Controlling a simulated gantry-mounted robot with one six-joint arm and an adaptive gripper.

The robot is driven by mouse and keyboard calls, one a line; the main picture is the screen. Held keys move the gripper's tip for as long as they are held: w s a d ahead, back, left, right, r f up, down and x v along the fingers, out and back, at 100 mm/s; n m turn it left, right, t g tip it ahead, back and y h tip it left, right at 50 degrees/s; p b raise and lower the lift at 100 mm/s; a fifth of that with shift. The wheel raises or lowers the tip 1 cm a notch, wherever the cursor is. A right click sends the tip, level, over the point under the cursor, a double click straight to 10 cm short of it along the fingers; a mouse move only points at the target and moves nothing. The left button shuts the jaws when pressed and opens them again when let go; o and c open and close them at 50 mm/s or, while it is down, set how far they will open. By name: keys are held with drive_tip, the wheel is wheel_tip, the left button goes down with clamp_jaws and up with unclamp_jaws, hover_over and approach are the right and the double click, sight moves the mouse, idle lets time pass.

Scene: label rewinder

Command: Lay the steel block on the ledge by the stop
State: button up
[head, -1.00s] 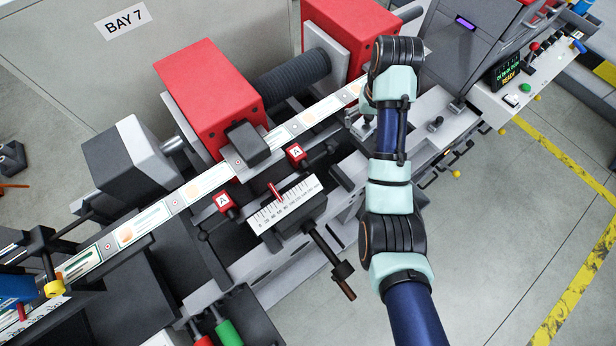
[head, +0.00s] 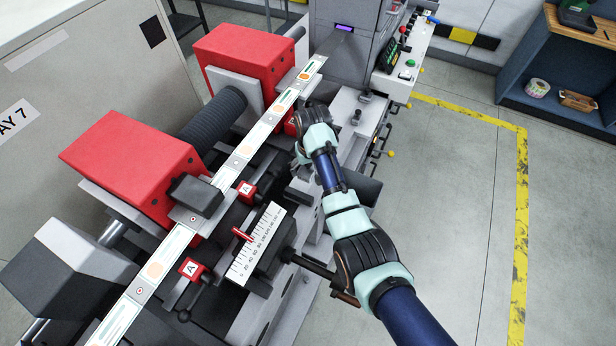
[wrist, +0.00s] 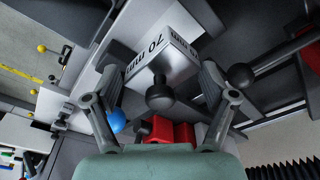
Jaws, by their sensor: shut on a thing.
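My gripper (wrist: 163,80) is shut on a steel block (wrist: 178,54), a pale metal piece marked "70 mm", in the wrist view. A dark round knob shows in front of the block between the fingers. In the head view my gripper (head: 303,160) is beside the label web, above the machine's front side, and is partly covered by my wrist. The block cannot be made out there. I cannot tell for certain which surface is the ledge or which part is the stop.
The label web (head: 240,150) runs diagonally past two red housings (head: 130,160). Red blocks marked A (head: 246,190), a white scale (head: 258,245) and a dark handle rod (head: 318,270) stand close to my arm. A light grey deck (head: 350,105) with black knobs lies beyond my gripper.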

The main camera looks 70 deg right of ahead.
sight(310, 173)
drive_tip(key=shift+f, duration=2.7)
drive_tip(key=shift+f+b, duration=0.6)
drive_tip(key=shift+b, duration=0.05)
drive_tip(key=o, duration=1.4)
drive_tip(key=shift+r, duration=0.1)
drive_tip(key=r, duration=0.4)
drive_tip(key=a+r+p, duration=0.1)
drive_tip(key=r, duration=0.3)
drive_tip(key=s+r+p, duration=0.1)
drive_tip(key=r, duration=0.4)
drive_tip(key=shift+a, duration=0.2)
drive_tip(key=shift+f, duration=0.1)
